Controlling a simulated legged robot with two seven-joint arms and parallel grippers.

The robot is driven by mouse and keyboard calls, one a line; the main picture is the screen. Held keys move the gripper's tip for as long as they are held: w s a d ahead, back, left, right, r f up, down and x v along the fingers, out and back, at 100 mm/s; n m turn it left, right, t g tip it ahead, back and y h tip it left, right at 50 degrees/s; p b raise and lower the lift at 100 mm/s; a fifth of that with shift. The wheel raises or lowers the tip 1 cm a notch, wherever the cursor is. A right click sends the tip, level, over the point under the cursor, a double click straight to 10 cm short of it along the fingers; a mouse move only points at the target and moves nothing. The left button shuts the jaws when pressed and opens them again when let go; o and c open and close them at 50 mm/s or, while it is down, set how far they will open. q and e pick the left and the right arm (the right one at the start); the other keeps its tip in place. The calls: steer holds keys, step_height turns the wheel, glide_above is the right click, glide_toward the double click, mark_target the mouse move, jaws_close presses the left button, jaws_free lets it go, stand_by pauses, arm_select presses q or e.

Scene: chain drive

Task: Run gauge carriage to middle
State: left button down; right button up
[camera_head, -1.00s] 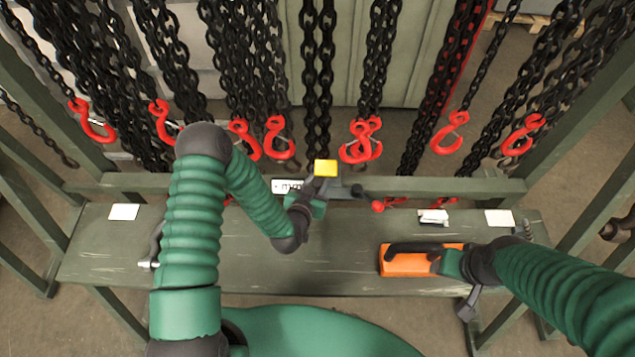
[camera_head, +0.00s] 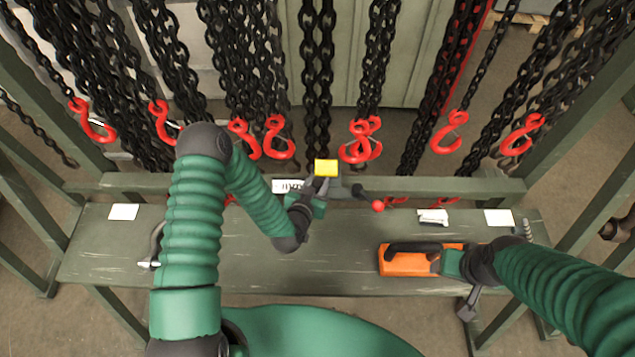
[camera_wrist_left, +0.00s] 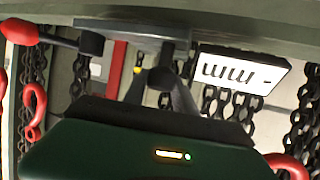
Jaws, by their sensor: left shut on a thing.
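The gauge carriage looks like a dark block on the rail, with a yellow tab (camera_head: 326,168) on top and a side lever ending in a red ball (camera_head: 378,206). A white plate marked "mm" (camera_head: 288,186) sits to its left. My left gripper (camera_head: 318,188) is at the carriage and shut on it. In the left wrist view, the fingers (camera_wrist_left: 161,78) meet under the dark block (camera_wrist_left: 130,27), with a bit of yellow between them; the exact contact is partly hidden. My right gripper (camera_head: 442,262) is at the black handle of an orange box (camera_head: 405,264); its jaws are hidden.
Several black chains with red hooks (camera_head: 360,142) hang behind the green rail (camera_head: 440,186). The green bench (camera_head: 330,262) carries white cards (camera_head: 124,212), a shackle (camera_head: 155,245) at left and a small white item (camera_head: 433,216). The bench middle is clear.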

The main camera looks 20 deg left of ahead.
mark_target(301, 183)
arm_select(q)
steer(key=shift+s+a+f, duration=0.1)
steer(key=shift+s+f, duration=0.05)
steer(key=shift+f, duration=0.1)
steer(key=a, duration=0.1)
steer(key=s+a, duration=0.1)
steer(key=a, duration=0.1)
steer(key=shift+a, duration=0.3)
steer(key=shift+s+a, duration=0.15)
steer(key=shift+a, duration=0.35)
steer(key=c, duration=1.3)
jaws_free()
steer(key=shift+c, duration=0.2)
steer(key=shift+o, duration=0.3)
steer(key=shift+r, duration=0.1)
